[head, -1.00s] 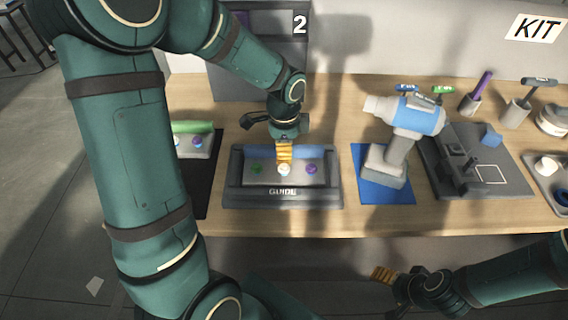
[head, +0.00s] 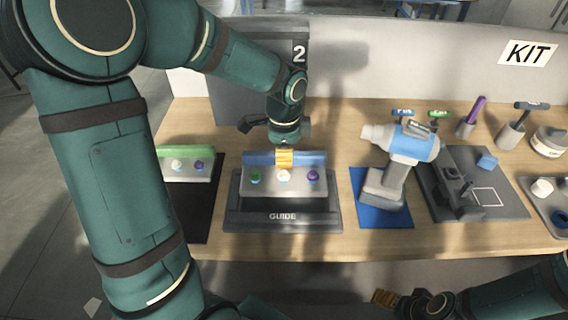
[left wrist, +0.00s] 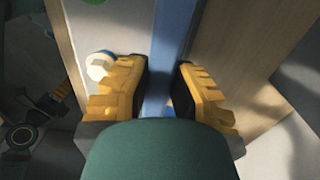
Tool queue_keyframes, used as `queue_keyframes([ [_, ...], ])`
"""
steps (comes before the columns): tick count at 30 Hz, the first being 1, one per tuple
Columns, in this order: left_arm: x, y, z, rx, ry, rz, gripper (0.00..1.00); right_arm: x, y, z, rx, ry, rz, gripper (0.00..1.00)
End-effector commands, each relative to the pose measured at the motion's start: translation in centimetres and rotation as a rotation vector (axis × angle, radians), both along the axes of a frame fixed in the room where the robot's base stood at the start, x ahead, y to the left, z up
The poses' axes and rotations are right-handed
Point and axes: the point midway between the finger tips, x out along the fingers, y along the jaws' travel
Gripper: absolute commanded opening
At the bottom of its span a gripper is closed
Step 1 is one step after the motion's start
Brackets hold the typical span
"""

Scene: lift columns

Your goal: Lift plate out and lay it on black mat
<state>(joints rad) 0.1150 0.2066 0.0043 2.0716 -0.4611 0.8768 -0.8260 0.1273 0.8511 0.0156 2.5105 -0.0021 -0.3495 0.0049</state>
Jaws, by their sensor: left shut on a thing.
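A grey plate (head: 265,186) with a blue top strip and green, white and purple knobs is in the head view. It is tilted and appears raised above the dark guide tray (head: 325,222). My left gripper (head: 284,158) is shut on the middle of its blue strip. In the left wrist view, the yellow fingers (left wrist: 163,88) straddle the blue strip (left wrist: 166,45), and a white knob shows beside it. The black mat (head: 205,215) lies left of the tray, partly hidden by my arm. My right gripper (head: 383,297) is low at the bottom right; its jaw opening is unclear.
A second plate with a green strip (head: 196,153) is at the mat's far part. A blue-and-grey drill (head: 408,145) stands on a blue mat (head: 398,215) right of the tray. A dark fixture board (head: 500,208), tool cups and a parts tray are farther right.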

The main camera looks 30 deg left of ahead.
Motion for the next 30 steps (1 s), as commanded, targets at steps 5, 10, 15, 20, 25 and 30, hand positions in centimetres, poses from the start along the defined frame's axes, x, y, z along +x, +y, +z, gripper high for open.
queue_keyframes([
  [5, 0.1, 0.0, 2.8, -0.001, -0.003, 0.002, 0.00, -0.1, 0.0, 0.8, 0.000, 0.003, 0.001, 0.72],
  [10, 0.0, 0.0, 3.8, 0.000, -0.001, 0.001, 0.00, -0.2, 0.0, 1.1, 0.001, 0.005, 0.001, 0.72],
  [15, 0.0, 0.0, 4.0, 0.000, 0.000, 0.001, 0.00, -0.2, 0.0, 1.3, 0.001, 0.005, 0.001, 0.72],
  [20, 0.0, 0.0, 4.3, -0.001, -0.001, 0.001, 0.00, -0.2, 0.0, 1.5, 0.001, 0.005, 0.001, 0.72],
  [25, 0.0, 0.0, 4.5, -0.001, -0.001, 0.001, 0.00, -0.2, 0.0, 1.7, 0.001, 0.005, 0.001, 0.72],
  [30, 0.0, 0.0, 4.7, -0.001, -0.001, 0.001, 0.00, -0.2, 0.0, 1.9, 0.001, 0.005, 0.001, 0.72],
])
